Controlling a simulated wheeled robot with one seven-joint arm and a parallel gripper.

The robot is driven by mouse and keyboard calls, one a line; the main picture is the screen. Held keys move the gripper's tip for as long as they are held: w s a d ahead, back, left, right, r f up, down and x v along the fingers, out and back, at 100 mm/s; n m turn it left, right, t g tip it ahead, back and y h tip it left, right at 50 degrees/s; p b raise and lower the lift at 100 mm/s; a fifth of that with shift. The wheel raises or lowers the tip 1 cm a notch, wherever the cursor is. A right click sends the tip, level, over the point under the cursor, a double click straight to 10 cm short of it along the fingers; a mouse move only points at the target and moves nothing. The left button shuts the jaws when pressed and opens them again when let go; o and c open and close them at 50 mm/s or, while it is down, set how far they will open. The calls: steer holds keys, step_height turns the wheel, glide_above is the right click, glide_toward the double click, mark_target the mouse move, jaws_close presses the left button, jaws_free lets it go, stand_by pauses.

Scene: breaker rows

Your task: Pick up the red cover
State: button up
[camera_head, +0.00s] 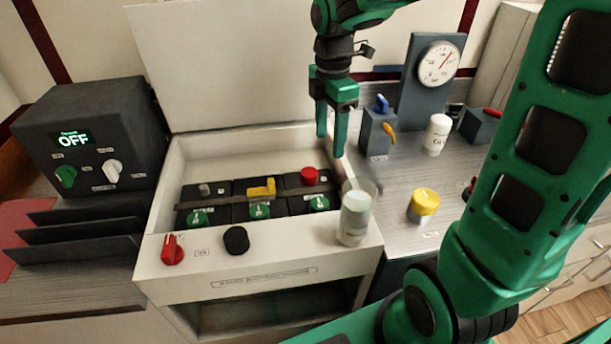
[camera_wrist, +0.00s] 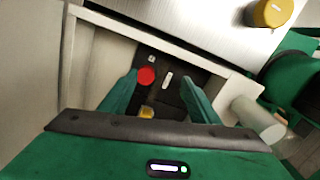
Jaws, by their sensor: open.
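A small round red cover (camera_head: 309,175) sits on the right-hand black breaker block in the white box. It also shows in the wrist view (camera_wrist: 146,77), close to the tip of the left finger. My gripper (camera_head: 331,140) is open and points down, above the right rear part of the box. In the wrist view my gripper (camera_wrist: 159,80) has its fingers apart with nothing held between them. The red cover lies between the finger lines there, nearer the left finger. In the head view the fingers are apart from the cover.
The white box (camera_head: 158,222) has an upright lid behind. A yellow piece (camera_head: 262,188) lies on the middle block. A clear cup (camera_head: 355,215) stands at the box's right front corner. A red knob (camera_head: 172,250) and black knob (camera_head: 237,240) are on the front. A yellow-topped cylinder (camera_head: 424,204) stands right.

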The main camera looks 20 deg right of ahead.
steer(key=w+a+n, duration=0.2)
steer(key=a+n, duration=0.1)
glide_above(309, 171)
steer(key=f, duration=0.5)
steer(key=shift+s+d+f, duration=0.1)
steer(key=shift+s+f, duration=0.3)
steer(key=shift+w+f, duration=0.2)
steer(key=shift+f, duration=1.15)
steer(key=shift+w+f, duration=0.15)
steer(key=shift+f, duration=1.2)
steer(key=c, duration=1.1)
